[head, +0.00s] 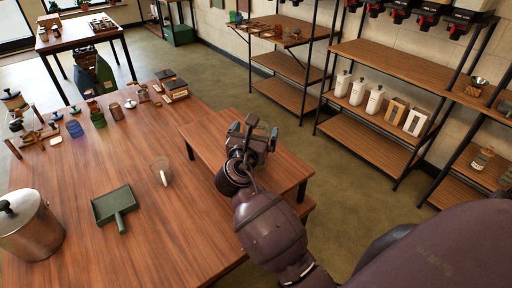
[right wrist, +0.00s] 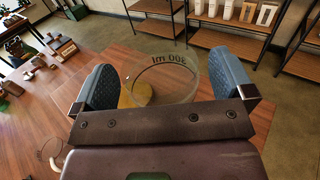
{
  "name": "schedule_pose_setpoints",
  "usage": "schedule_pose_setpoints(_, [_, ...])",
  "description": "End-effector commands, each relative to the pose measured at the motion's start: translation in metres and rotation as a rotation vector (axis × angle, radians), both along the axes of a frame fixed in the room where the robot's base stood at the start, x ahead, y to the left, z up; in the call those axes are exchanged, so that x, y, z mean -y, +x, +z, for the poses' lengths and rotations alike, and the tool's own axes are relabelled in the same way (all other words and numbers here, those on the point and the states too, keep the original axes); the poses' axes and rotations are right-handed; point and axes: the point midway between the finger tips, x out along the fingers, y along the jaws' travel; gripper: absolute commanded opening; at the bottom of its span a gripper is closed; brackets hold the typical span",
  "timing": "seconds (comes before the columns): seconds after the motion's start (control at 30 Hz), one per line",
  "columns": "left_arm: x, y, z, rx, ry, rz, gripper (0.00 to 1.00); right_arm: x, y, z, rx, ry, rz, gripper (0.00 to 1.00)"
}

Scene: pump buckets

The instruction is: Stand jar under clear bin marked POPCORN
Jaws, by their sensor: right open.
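A clear jar (right wrist: 165,78) with upside-down dark "300 ml" lettering shows between the two blue-grey fingers of my right gripper (right wrist: 150,85) in the right wrist view. A yellowish round piece shows through its left side. The fingers stand wide apart on either side of it, and I cannot tell whether they touch it. In the head view my right gripper (head: 254,133) is over the small wooden side table, and the jar is hard to make out there. Black-and-red dispensers (head: 428,15) line the top right; their bins and any POPCORN label are out of frame. My left gripper is not in view.
A clear cup (head: 162,172), a green dustpan (head: 114,208) and a metal pot (head: 28,228) stand on the big table (head: 150,265). Several small jars crowd its far left. White bottles (head: 374,100) stand on the shelf rack below the dispensers. Open floor lies between the tables and rack.

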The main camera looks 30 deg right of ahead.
Motion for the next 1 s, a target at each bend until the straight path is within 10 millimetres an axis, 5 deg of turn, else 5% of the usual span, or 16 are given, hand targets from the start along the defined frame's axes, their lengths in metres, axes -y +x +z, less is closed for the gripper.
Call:
schedule_pose_setpoints(0.3, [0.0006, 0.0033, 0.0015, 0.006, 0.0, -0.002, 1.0, 0.0065, 0.0057, -0.0004, 0.0, 0.0, 0.001, 1.0])
schedule_pose_setpoints(0.8, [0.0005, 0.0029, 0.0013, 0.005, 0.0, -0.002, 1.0, 0.0064, 0.0056, -0.0004, 0.001, 0.001, 0.0, 0.24])
schedule_pose_setpoints(1.0, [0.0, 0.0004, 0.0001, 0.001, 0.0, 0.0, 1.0, 0.0063, 0.0057, 0.0004, 0.001, 0.0, 0.001, 0.18])
